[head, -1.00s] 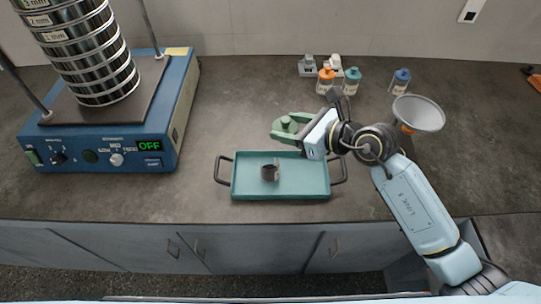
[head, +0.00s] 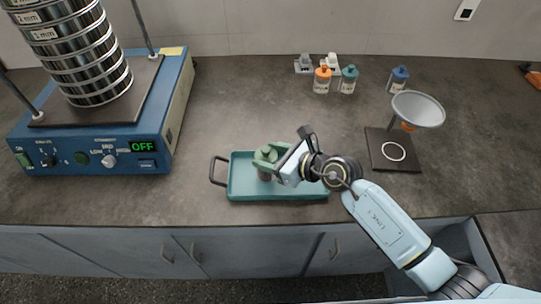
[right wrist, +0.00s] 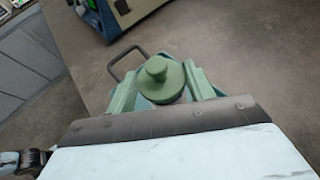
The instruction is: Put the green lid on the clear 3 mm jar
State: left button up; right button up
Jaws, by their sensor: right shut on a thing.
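My right gripper (head: 268,158) is over the teal tray (head: 300,189), its green fingers shut on the green lid (right wrist: 160,80). In the right wrist view the lid is round with a knob on top, held level between both fingers. The jar (head: 264,176) stands upright in the tray, and only a small greyish part shows below the lid and fingers. The lid is directly above the jar or on it; I cannot tell whether they touch. The jar's label cannot be read. My left gripper is not in view.
A blue sieve shaker (head: 160,120) with a stack of sieves stands at the left, its display reading OFF. Orange (head: 322,80), teal (head: 348,80) and blue-capped (head: 398,80) jars stand at the back. The middle counter is clear.

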jog(key=shift+f+b, duration=0.35)
jog(key=shift+f, duration=0.15)
jog(key=o, duration=0.9)
jog(key=shift+o, duration=0.2)
jog(key=shift+r, duration=0.35)
jog(key=shift+r+p, duration=0.5)
jog(key=shift+p, duration=0.05)
jog(key=v, duration=1.2)
jog(key=shift+f+p, duration=0.2)
jog(key=shift+p, duration=0.2)
